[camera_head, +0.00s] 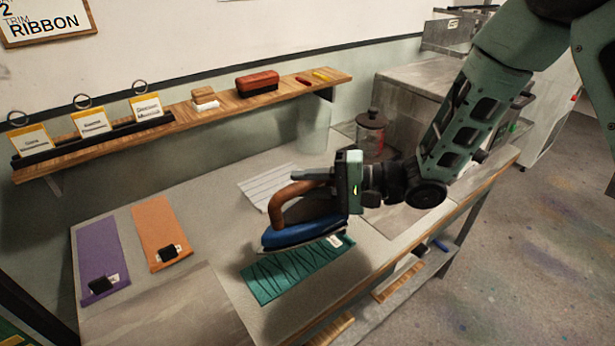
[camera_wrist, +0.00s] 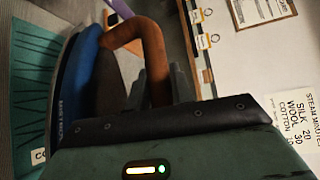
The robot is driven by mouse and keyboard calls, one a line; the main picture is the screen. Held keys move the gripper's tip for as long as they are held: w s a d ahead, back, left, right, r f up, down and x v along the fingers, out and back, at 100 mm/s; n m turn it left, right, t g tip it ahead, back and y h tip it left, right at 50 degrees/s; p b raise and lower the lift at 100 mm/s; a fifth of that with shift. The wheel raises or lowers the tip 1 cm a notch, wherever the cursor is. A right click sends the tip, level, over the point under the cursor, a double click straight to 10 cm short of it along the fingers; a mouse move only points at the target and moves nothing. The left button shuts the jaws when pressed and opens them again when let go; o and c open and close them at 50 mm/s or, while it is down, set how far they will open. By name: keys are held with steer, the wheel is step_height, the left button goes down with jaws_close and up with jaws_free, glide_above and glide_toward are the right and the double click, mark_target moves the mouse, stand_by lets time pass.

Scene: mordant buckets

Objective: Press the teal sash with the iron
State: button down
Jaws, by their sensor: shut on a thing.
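The teal sash (camera_head: 280,281) lies on the worktable with dark crease lines across it and a small white tag at its far right end. The iron (camera_head: 300,232) has a blue body and a brown handle. My gripper (camera_head: 322,190) is shut on the iron's handle and holds it over the far part of the sash. The iron hides part of the sash; I cannot tell whether its soleplate touches the cloth. In the wrist view the handle (camera_wrist: 150,50) rises between the fingers, with the sash (camera_wrist: 35,75) at the left.
A purple sash (camera_head: 100,250) and an orange sash (camera_head: 158,228) lie at the left of the table (camera_head: 205,215). A striped white board (camera_head: 266,185) lies behind the iron. A lidded jar (camera_head: 371,135) stands at the back. A wall shelf (camera_head: 225,104) holds cards and a brush.

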mark_target(308, 217)
steer(key=shift+f+b, duration=3.8)
steer(key=shift+b, duration=0.4)
steer(key=shift+f, duration=0.7)
stand_by(0.4)
step_height(308, 217, up, 5)
steer(key=p, duration=0.5)
steer(key=shift+r, duration=0.15)
stand_by(0.5)
